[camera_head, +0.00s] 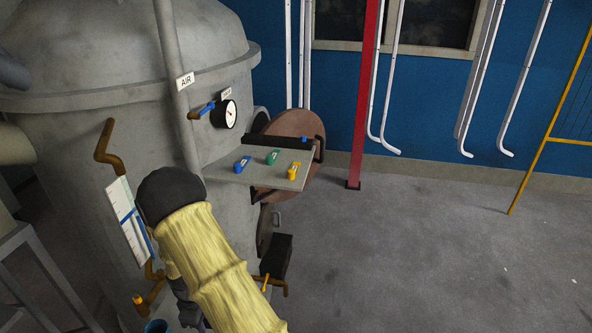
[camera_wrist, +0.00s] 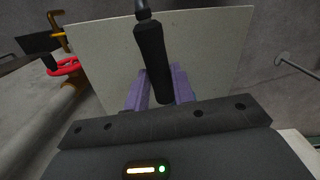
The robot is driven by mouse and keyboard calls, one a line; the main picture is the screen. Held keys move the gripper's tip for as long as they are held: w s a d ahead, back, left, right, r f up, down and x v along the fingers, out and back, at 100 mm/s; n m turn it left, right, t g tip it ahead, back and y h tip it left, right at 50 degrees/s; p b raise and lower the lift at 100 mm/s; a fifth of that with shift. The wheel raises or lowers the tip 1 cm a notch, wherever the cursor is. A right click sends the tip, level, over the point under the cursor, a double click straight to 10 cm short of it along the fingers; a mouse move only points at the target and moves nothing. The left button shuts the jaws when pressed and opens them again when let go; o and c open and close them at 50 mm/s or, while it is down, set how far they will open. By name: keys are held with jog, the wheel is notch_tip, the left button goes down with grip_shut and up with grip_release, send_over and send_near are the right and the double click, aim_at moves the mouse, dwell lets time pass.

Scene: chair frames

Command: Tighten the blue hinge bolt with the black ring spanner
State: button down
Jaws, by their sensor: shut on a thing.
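In the wrist view, my gripper (camera_wrist: 158,82) has its purple fingers shut on the black handle of a tool, taken as the black ring spanner (camera_wrist: 152,50). A grey shaft leaves the top of the handle and runs out of the frame, so its ring end is hidden. A pale flat panel (camera_wrist: 215,45) is behind it. In the head view my yellow-sleeved arm reaches down at the lower left and mostly hides the gripper. I cannot pick out the blue hinge bolt with certainty. A blue labelled piece (camera_head: 242,164) lies on the grey shelf (camera_head: 225,175).
The shelf also carries a green piece (camera_head: 272,157) and a yellow piece (camera_head: 293,172). A large grey tank (camera_head: 90,130) with a gauge (camera_head: 224,114) fills the left. A red handwheel (camera_wrist: 66,66) is at the wrist view's left. The floor to the right is open.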

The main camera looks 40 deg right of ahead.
jog(key=m, duration=0.4)
jog(key=shift+r+m, duration=0.3)
jog(key=shift+r, duration=0.05)
jog(key=m, duration=0.4)
jog(key=shift+w+a+r, duration=0.15)
jog(key=shift+r, duration=0.1)
